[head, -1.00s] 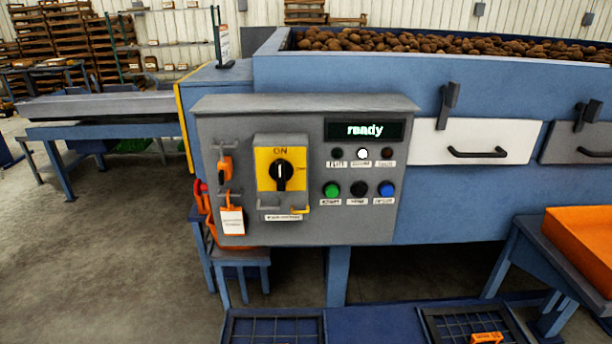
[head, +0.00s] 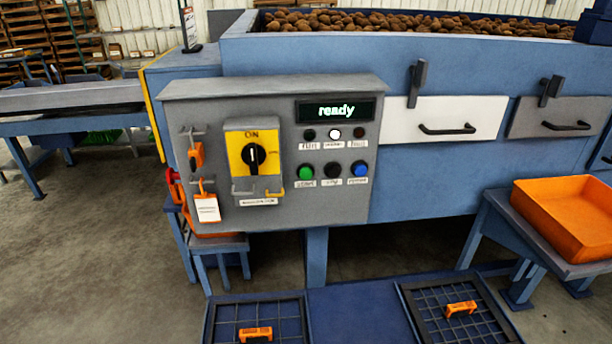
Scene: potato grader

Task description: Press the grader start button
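The grey control panel (head: 230,105) is on the front of the blue grader, left of centre in the head view. Its green button (head: 306,172) sits at the left of the lower row, beside a black button (head: 333,171) and a blue button (head: 359,169). The labels under them are too blurred to read surely. The display (head: 335,111) reads "ready". The yellow rotary switch (head: 253,155) has its black knob upright, toward "ON". Neither of my grippers is in view.
An orange lock (head: 197,154) and a tag (head: 207,208) hang at the panel's left. An orange tray (head: 563,215) stands on a table at right. A white drawer front (head: 400,122) is right of the panel. Blue-framed grates (head: 240,314) with orange handles lie low in front.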

